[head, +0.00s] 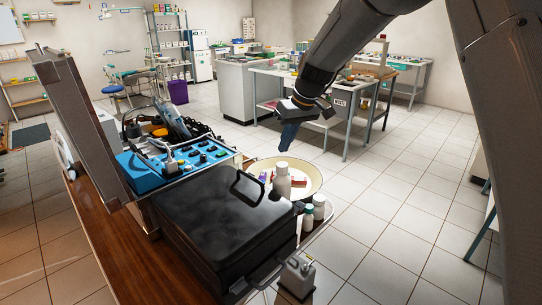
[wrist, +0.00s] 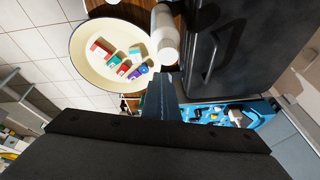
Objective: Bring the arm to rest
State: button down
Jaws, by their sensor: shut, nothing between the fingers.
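My gripper (head: 288,134) hangs at the end of my arm in the upper middle of the head view, fingers pointing down. It is shut with nothing in it. In the wrist view its closed fingers (wrist: 163,92) show above the dark gripper body. It is in the air above and behind the cream basin (head: 316,186) and touches nothing that I can see. The basin also shows in the wrist view (wrist: 82,62), with several small red, teal and purple items inside. A white bottle (head: 282,182) stands at the basin's near side.
A black case (head: 222,222) with a handle lies in front on the wooden table (head: 75,238). A blue unit (head: 145,176) with tools stands at left. Tiled floor (head: 400,205) is clear at right.

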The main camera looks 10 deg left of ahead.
jog(key=s+d+f+m+h, duration=0.1)
jog(key=s+d+f+m, duration=0.1)
jog(key=s+d, duration=0.5)
jog(key=s+d+f+m+h, duration=0.15)
jog(key=s+d, duration=0.25)
jog(key=d, duration=0.6)
jog(key=s+d+f+m, duration=0.1)
jog(key=s+d+f, duration=0.1)
jog(key=s+d, duration=0.2)
jog(key=s+d+f+m+g, duration=0.1)
jog(key=s+d+f+m, duration=0.1)
jog(key=s, duration=0.8)
jog(key=s+d+f+m+h, duration=0.1)
jog(key=s+d+f+m, duration=0.1)
jog(key=s+d, duration=0.3)
jog(key=shift+s+d+f+g, duration=0.2)
jog(key=shift+s+d+g, duration=0.1)
jog(key=shift+s, duration=0.85)
